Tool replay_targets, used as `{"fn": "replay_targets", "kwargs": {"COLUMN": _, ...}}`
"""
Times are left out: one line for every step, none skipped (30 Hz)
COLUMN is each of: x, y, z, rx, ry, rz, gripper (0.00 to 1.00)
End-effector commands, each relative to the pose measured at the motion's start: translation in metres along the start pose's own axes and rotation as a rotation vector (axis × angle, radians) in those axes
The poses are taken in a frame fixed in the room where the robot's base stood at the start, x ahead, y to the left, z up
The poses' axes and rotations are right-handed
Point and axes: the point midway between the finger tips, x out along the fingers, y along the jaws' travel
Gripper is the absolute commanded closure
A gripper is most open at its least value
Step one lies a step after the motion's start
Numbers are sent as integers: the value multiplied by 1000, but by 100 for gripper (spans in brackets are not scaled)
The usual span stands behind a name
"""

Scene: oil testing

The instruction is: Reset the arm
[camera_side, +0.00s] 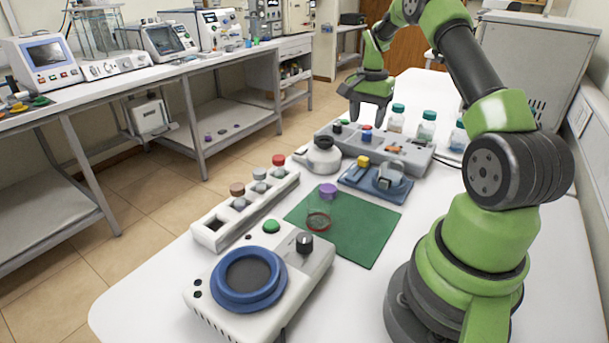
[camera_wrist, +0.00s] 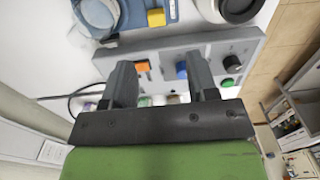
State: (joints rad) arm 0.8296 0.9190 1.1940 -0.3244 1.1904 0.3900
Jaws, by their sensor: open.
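My gripper (camera_side: 369,112) is raised above the far part of the white table, over the grey control box (camera_side: 412,157) with coloured knobs. Its two dark fingers point down and are apart, with nothing between them. In the wrist view my gripper (camera_wrist: 160,92) also shows open and empty. An orange switch (camera_wrist: 142,66) and a blue knob (camera_wrist: 182,69) of the box show beyond the fingers. I cannot tell the exact height of the fingertips above the box.
A blue-ringed device (camera_side: 222,278) stands in front. A white rack (camera_side: 215,227) holds capped vials. Teal-capped bottles (camera_side: 426,128) stand behind the box. The table's right side is partly hidden by my arm.

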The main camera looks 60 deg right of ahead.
Motion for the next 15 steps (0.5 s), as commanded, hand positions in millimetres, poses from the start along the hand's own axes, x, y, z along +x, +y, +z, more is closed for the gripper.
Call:
{"fn": "replay_targets", "kwargs": {"x": -12, "y": -6, "z": 8, "rx": -29, "ry": 11, "rz": -15, "gripper": 47}}
{"fn": "replay_targets", "kwargs": {"x": -21, "y": -10, "z": 14, "rx": -52, "ry": 17, "rz": -26, "gripper": 47}}
{"fn": "replay_targets", "kwargs": {"x": -34, "y": -15, "z": 25, "rx": -89, "ry": 27, "rz": -44, "gripper": 47}}
{"fn": "replay_targets", "kwargs": {"x": -45, "y": -19, "z": 35, "rx": -121, "ry": 35, "rz": -60, "gripper": 47}}
{"fn": "replay_targets", "kwargs": {"x": -57, "y": -23, "z": 46, "rx": -157, "ry": 45, "rz": -77, "gripper": 47}}
{"fn": "replay_targets", "kwargs": {"x": -73, "y": -27, "z": 63, "rx": -207, "ry": 57, "rz": -101, "gripper": 47}}
{"fn": "replay_targets", "kwargs": {"x": -85, "y": -29, "z": 76, "rx": -245, "ry": 64, "rz": -120, "gripper": 47}}
{"fn": "replay_targets", "kwargs": {"x": -96, "y": -30, "z": 89, "rx": -285, "ry": 73, "rz": -138, "gripper": 47}}
{"fn": "replay_targets", "kwargs": {"x": -110, "y": -30, "z": 107, "rx": -335, "ry": 84, "rz": -163, "gripper": 47}}
{"fn": "replay_targets", "kwargs": {"x": -120, "y": -29, "z": 120, "rx": -374, "ry": 92, "rz": -183, "gripper": 47}}
{"fn": "replay_targets", "kwargs": {"x": -129, "y": -27, "z": 133, "rx": -412, "ry": 102, "rz": -202, "gripper": 47}}
{"fn": "replay_targets", "kwargs": {"x": -140, "y": -24, "z": 151, "rx": -462, "ry": 111, "rz": -229, "gripper": 47}}
{"fn": "replay_targets", "kwargs": {"x": -148, "y": -20, "z": 164, "rx": -499, "ry": 119, "rz": -248, "gripper": 47}}
{"fn": "replay_targets", "kwargs": {"x": -156, "y": -16, "z": 176, "rx": -537, "ry": 126, "rz": -268, "gripper": 47}}
{"fn": "replay_targets", "kwargs": {"x": -164, "y": -9, "z": 193, "rx": -587, "ry": 135, "rz": -296, "gripper": 47}}
